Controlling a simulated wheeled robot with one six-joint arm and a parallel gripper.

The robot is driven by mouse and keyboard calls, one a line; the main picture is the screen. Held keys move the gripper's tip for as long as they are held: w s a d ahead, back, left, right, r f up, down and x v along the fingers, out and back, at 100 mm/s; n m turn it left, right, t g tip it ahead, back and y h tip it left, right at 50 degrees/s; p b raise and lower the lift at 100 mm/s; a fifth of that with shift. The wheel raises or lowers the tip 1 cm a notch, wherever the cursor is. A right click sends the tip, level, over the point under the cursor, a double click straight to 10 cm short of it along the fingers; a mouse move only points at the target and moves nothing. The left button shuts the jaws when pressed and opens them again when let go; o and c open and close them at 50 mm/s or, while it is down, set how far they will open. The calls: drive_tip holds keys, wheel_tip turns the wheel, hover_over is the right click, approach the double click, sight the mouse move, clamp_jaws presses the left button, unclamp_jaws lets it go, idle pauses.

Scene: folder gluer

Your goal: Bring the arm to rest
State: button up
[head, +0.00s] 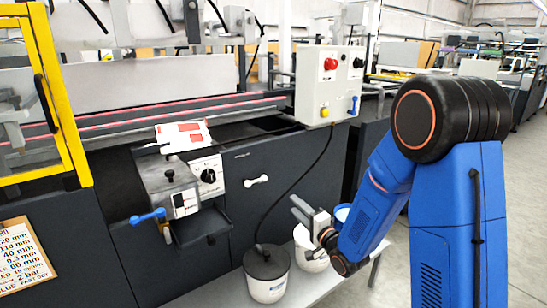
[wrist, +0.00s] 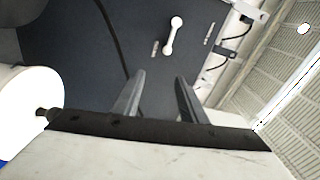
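My blue arm (head: 378,190) reaches down and to the left from the right side of the head view. My gripper (head: 303,212) is in front of the dark machine panel, close above the white pots. In the wrist view the two fingers of my gripper (wrist: 160,98) stand apart with nothing between them. Beyond them is the dark panel with a white handle (wrist: 173,35), which also shows in the head view (head: 256,181).
A lidded white pot (head: 267,285) and an open white pot (head: 310,262) stand on a low grey bench (head: 215,294). A black cable hangs from the control box (head: 324,84) to the lidded pot. The glue unit (head: 172,190) with a blue lever juts from the machine.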

drive_tip(key=s+d+r+n+g+h, duration=0.2)
drive_tip(key=s+d+r+n+h, duration=0.15)
drive_tip(key=s+d, duration=0.3)
drive_tip(key=s+d+r+n+g+h, duration=0.25)
drive_tip(key=s+d+h, duration=0.25)
drive_tip(key=d, duration=0.3)
drive_tip(key=s+d+n+g, duration=0.2)
drive_tip(key=s+g, duration=0.1)
drive_tip(key=s, duration=1.1)
drive_tip(key=s+d+r+n+g, duration=0.1)
drive_tip(key=s+g, duration=0.3)
drive_tip(key=s, duration=1.1)
drive_tip(key=shift+d+n+h, duration=0.45)
drive_tip(key=shift+n, duration=0.25)
